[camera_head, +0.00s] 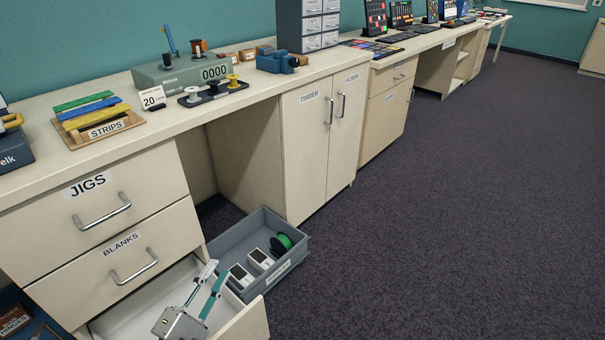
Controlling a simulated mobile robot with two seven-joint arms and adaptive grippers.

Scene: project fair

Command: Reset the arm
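My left gripper (216,272) shows at the bottom of the view, over the front part of an open lower drawer (246,320). Its two teal-edged fingers point up and away, with a gap between them, and I see nothing held in the gap. Its grey body partly hides the drawer's inside; the visible part of the drawer looks bare. My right gripper is not in view.
A grey crate (232,239) on the floor beside the drawer holds a green spool (281,244) and white boxes (260,259). The worktop (104,153) carries a strips tray and a counter device (183,72). The JIGS drawer (98,186) is shut. Carpet (450,220) at right is clear.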

